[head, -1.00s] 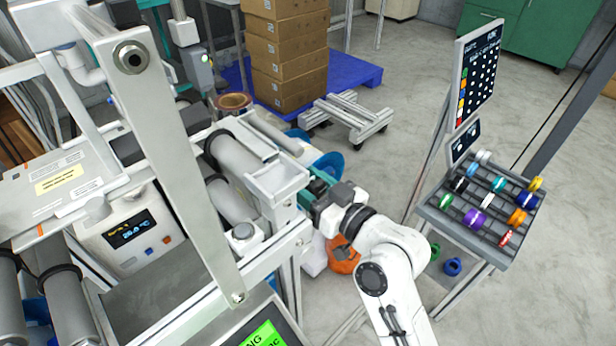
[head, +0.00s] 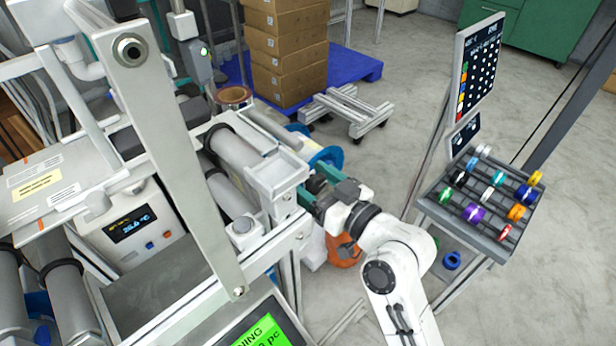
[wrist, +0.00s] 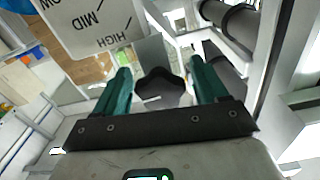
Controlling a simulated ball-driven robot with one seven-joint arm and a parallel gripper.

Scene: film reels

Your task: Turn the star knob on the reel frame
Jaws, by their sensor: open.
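The dark star knob (wrist: 158,88) shows in the wrist view between the two green fingers of my gripper (wrist: 160,72). The fingers are open, one on each side of the knob, and I see gaps beside it; contact is not clear. A white plate (wrist: 92,22) marked MID and HIGH lies just beyond the left finger. In the head view my gripper (head: 308,192) points left at the right end of the reel frame (head: 275,185). I cannot make out the knob there; my gripper and the frame hide it.
A blue reel (head: 328,158) is close behind my gripper, and an orange item (head: 342,252) sits below it. A sloped rack of coloured spools (head: 468,222) stands to the right. Clear floor (head: 400,160) lies between the rack and the frame.

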